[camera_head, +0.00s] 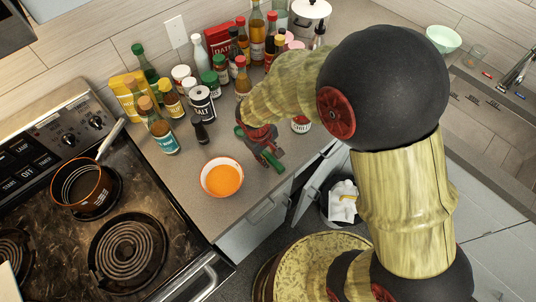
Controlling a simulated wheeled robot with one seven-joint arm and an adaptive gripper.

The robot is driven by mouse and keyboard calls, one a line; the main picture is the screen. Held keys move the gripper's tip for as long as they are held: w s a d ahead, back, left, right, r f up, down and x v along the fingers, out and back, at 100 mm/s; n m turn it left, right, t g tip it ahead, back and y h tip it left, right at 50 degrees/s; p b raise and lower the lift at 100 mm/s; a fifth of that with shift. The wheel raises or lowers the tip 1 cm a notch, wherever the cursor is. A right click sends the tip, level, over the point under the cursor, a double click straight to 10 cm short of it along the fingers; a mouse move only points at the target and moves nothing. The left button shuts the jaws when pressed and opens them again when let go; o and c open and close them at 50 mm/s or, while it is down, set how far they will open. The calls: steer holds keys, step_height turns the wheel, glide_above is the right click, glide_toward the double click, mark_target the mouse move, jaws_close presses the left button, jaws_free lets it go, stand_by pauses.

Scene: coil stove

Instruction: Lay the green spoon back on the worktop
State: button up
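A green thing, which looks like the green spoon (273,161), shows at my gripper near the worktop's front edge. A second green bit shows on the gripper's left side, and the middle is hidden by the fingers. My gripper (264,150) points down over the grey worktop (228,142), to the right of an orange-filled bowl. I cannot tell whether its fingers are closed on the spoon or whether the spoon touches the worktop.
The white bowl (222,177) of orange contents stands near the front edge. Several bottles, jars and a salt can (202,103) crowd the back. A pan (82,186) sits on the coil stove at left. An open drawer or door with a bin (342,203) is below right.

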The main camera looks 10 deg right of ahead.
steer(key=shift+o, duration=0.8)
steer(key=shift+r, duration=0.1)
steer(key=shift+r, duration=0.3)
step_height(320, 180, up, 12)
steer(key=s+a+p, duration=0.1)
steer(key=p, duration=0.1)
steer(key=shift+a+f, duration=0.2)
steer(key=shift+a, duration=0.2)
steer(key=s+d+r+m+t+y, duration=0.1)
steer(key=s+d+r+m+t, duration=0.1)
steer(key=s+d+r, duration=0.4)
steer(key=s+d+r+m+t, duration=0.2)
steer(key=s+d+r+m, duration=0.2)
steer(key=s+d+r, duration=0.3)
step_height(320, 180, up, 5)
steer(key=shift+s+d+r+m+y, duration=0.15)
steer(key=shift+s+d+m+y, duration=0.2)
steer(key=shift+s, duration=0.5)
steer(key=shift+a, duration=0.1)
step_height(320, 180, down, 4)
steer(key=b, duration=0.3)
steer(key=shift+b, duration=0.4)
